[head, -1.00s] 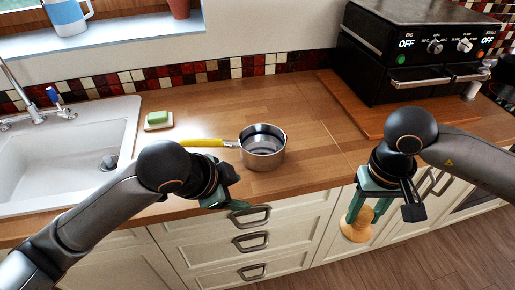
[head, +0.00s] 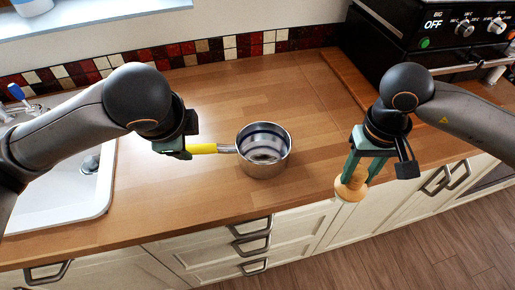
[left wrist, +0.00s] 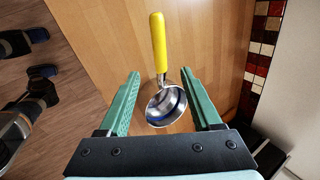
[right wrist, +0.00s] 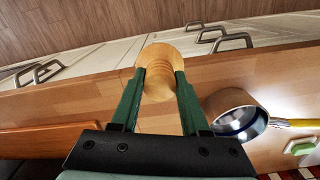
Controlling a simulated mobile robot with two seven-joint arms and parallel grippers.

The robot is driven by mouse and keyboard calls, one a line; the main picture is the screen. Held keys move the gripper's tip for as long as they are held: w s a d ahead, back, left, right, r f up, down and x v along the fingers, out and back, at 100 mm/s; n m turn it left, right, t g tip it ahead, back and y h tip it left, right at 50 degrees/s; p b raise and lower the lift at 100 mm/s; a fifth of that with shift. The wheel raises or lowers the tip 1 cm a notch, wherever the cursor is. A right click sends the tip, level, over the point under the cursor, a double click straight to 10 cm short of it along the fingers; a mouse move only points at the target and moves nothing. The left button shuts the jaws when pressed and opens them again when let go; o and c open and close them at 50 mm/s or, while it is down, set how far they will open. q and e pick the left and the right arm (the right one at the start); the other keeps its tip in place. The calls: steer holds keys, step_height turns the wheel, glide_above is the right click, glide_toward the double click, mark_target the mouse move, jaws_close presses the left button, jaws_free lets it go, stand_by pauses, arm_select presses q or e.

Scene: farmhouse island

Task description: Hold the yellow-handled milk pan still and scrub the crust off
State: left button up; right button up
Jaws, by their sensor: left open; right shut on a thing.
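The milk pan (head: 264,160) stands upright on the wooden counter, its yellow handle (head: 203,148) pointing left. A darker patch shows on its inside floor; I cannot make out the crust clearly. My left gripper (head: 184,150) is open at the handle's outer end; in the left wrist view (left wrist: 160,73) the pan and handle show between and beyond the spread fingers. My right gripper (head: 361,172) is shut on a round wooden scrubbing brush (right wrist: 160,68), held near the counter's front edge, right of the pan and apart from it.
A white sink (head: 88,200) lies at left, partly behind my left arm. A wooden board (head: 347,75) and black oven (head: 440,45) stand at back right. The counter between pan and brush is clear.

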mark_target(197, 148)
arm_select(q)
steer(key=x, duration=1)
steer(key=shift+w+f, duration=0.15)
steer(key=shift+f, duration=0.15)
jaws_close()
stand_by(0.5)
steer(key=shift+r, duration=0.1)
stand_by(1.0)
